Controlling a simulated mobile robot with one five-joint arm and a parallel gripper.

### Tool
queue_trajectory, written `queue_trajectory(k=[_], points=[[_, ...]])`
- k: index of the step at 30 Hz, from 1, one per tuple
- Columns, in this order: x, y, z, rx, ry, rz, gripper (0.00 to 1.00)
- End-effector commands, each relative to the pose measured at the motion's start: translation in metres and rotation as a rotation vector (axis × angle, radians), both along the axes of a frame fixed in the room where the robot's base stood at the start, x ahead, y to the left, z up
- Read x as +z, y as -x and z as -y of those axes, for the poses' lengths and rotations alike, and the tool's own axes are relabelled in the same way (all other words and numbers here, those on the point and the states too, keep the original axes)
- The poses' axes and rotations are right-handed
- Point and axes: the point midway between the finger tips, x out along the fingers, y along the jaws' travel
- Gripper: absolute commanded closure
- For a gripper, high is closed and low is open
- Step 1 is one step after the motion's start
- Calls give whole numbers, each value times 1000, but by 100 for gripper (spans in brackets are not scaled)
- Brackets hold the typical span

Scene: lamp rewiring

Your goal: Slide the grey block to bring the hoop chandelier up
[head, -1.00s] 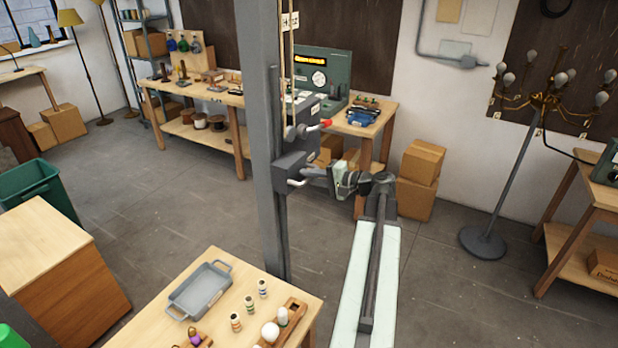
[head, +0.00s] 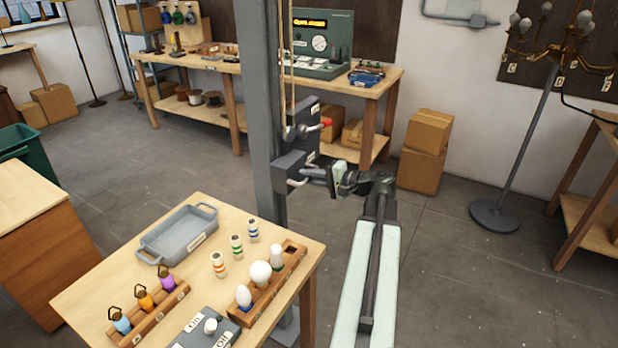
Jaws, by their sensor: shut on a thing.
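The grey block (head: 288,172) sits on the side of the tall grey post (head: 266,120), low on it, with a pale handle on its right. My gripper (head: 318,176) reaches it from the right and is shut on that handle. The jaws partly hide the handle. A hoop chandelier is not in view. Cords (head: 289,70) run up the post and out of the top of the picture.
A dark box with a red-tipped lever (head: 325,125) is fixed to the post just above the block. A table (head: 100,285) with a tray, bulbs and small bottles stands close at front left. A lamp stand (head: 525,150) is at right. Open floor lies behind.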

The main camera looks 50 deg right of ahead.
Motion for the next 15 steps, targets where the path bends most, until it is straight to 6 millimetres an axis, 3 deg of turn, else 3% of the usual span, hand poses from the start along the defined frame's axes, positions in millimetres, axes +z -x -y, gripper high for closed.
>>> queue_trajectory(k=[1,15], points=[[-39,0,-1,3,1,-4,100],[-208,0,-1,3,1,-3,100]])
